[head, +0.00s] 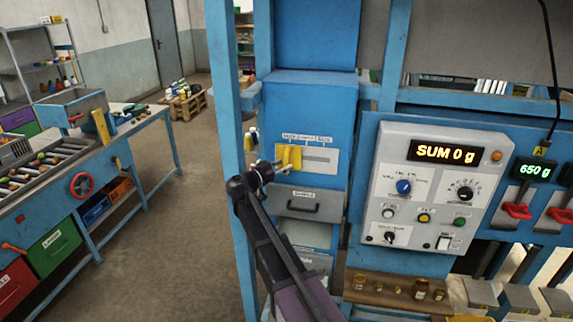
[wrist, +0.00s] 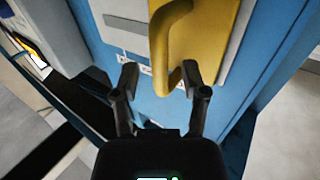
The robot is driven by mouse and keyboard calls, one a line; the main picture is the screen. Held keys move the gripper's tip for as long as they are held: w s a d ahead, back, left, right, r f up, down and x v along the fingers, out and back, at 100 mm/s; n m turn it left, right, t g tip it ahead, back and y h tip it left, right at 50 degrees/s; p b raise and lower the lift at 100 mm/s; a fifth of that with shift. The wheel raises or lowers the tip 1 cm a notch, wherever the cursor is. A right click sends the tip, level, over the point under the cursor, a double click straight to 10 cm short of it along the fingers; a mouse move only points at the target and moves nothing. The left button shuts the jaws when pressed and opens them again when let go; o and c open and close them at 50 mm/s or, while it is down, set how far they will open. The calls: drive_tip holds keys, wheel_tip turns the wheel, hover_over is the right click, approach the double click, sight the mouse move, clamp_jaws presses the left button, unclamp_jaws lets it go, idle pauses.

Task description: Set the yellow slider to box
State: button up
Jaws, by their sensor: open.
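The yellow slider (head: 289,157) sits at the left end of a horizontal slot in a pale plate (head: 322,160) on the blue cabinet. Small labels stand above the slot, too small to read surely. My gripper (head: 272,166) is at the slider's left side in the head view. In the wrist view the slider's yellow handle (wrist: 202,38) reaches down between the tips of my open gripper (wrist: 161,80), closer to the right finger. I cannot tell whether that finger touches it.
A drawer with a dark handle (head: 304,206) is below the plate. A grey control panel (head: 441,190) reading "SUM 0 g" stands to the right, with red-handled levers (head: 516,210) beyond. A blue post (head: 228,120) rises left of the cabinet.

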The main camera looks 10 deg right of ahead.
drive_tip(key=shift+x, duration=0.95)
clamp_jaws()
